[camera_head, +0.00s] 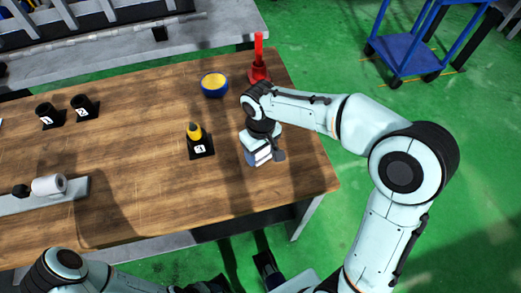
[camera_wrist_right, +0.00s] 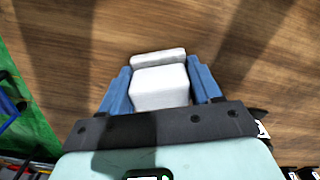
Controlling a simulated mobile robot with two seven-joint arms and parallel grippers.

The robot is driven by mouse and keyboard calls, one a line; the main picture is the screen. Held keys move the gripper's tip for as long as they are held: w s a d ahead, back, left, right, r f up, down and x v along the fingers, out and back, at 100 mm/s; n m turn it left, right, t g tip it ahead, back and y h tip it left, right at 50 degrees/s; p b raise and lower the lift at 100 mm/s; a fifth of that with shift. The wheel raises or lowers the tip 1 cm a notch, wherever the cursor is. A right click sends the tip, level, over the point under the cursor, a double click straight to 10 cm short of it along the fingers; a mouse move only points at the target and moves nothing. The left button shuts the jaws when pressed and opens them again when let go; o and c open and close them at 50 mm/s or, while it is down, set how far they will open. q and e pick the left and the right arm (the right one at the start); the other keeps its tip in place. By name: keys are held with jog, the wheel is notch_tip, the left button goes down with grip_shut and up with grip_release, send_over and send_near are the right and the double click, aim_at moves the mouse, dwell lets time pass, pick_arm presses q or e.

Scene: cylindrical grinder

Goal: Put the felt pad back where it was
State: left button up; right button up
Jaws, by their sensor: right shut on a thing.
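My right gripper (camera_head: 263,154) is over the right part of the wooden table, pointing down. In the right wrist view its two blue fingers (camera_wrist_right: 162,88) are shut on a white block-like thing, which I take for the felt pad (camera_wrist_right: 160,90). A thinner white part lies just beyond the block, at the fingertips' end. In the head view the hand and fingers mostly hide the pad. I cannot tell whether it touches the table. Part of my left arm shows at the bottom left, but its gripper does not show.
On the wooden table (camera_head: 140,150), a black stand with a yellow-tipped piece (camera_head: 197,139) is left of my right gripper. A blue-and-yellow bowl (camera_head: 214,84) and red upright thing (camera_head: 259,62) stand behind. Two black numbered holders (camera_head: 67,112) and a grey rail with a white cylinder (camera_head: 48,185) are left.

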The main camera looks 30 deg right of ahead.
jog(key=shift+f, duration=0.2)
jog(key=o, duration=1)
jog(key=shift+r, duration=0.1)
jog(key=shift+r, duration=0.1)
notch_tip(320, 180, up, 12)
jog(key=shift+r+p, duration=0.1)
jog(key=shift+p, duration=1.05)
